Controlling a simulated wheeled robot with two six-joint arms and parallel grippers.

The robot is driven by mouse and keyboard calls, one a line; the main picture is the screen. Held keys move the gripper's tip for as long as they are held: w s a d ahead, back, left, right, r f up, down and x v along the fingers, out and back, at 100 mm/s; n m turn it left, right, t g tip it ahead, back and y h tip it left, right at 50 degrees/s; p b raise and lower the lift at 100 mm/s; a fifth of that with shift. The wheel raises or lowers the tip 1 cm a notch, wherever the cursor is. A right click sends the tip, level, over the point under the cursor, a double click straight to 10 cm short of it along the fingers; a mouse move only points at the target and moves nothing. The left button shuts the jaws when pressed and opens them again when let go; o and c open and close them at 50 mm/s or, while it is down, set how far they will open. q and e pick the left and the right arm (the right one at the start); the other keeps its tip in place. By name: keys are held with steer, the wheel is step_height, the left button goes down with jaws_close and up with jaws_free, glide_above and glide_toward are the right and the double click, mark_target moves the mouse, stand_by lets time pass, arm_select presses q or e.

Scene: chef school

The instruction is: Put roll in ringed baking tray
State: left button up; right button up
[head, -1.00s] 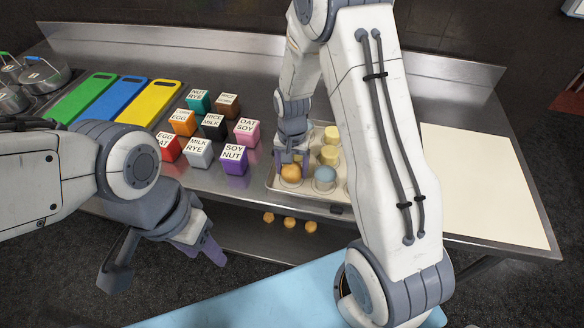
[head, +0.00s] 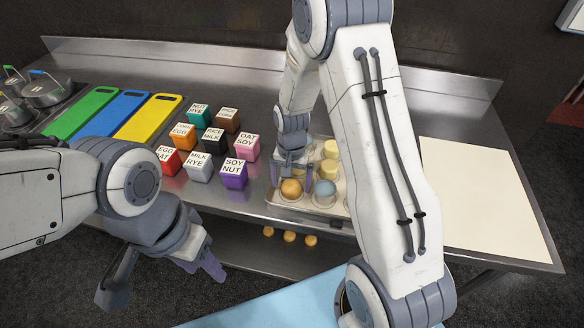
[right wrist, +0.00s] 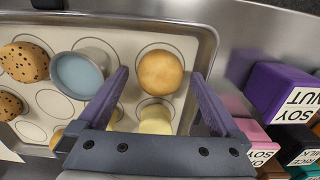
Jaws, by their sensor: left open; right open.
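The ringed baking tray (head: 281,212) sits on the steel counter and also shows in the right wrist view (right wrist: 212,42). A golden-brown roll (head: 291,188) sits in the tray's near-left corner, on a ring as seen in the right wrist view (right wrist: 160,72). My right gripper (head: 291,178) is open above the tray. Its purple fingers (right wrist: 160,78) stand apart on either side of the roll, not visibly touching it. My left gripper (head: 208,268) is open and empty in front of the counter, away from the tray. My right arm hides the tray's right part.
A blue-topped cup (head: 325,190), pale yellow pieces (head: 328,168) and speckled cookies (right wrist: 24,62) share the tray. Labelled cubes, including a purple one (head: 234,174), stand left of it. Several rolls (head: 290,236) lie on the lower shelf. A cream board (head: 480,200) lies clear at right.

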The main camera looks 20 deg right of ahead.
mark_target(291, 183)
step_height(291, 183, up, 10)
steer(key=b, duration=0.2)
steer(key=s+a+r+n, duration=0.2)
steer(key=s+a+n, duration=0.2)
steer(key=s, duration=0.4)
steer(key=s+a+r+n, duration=0.2)
steer(key=s+a+n, duration=0.3)
steer(key=s, duration=0.3)
steer(key=s+a+r+n+y, duration=0.1)
steer(key=s+a+r+n, duration=0.1)
steer(key=s+a+n, duration=0.3)
steer(key=s, duration=0.2)
steer(key=shift+s, duration=0.4)
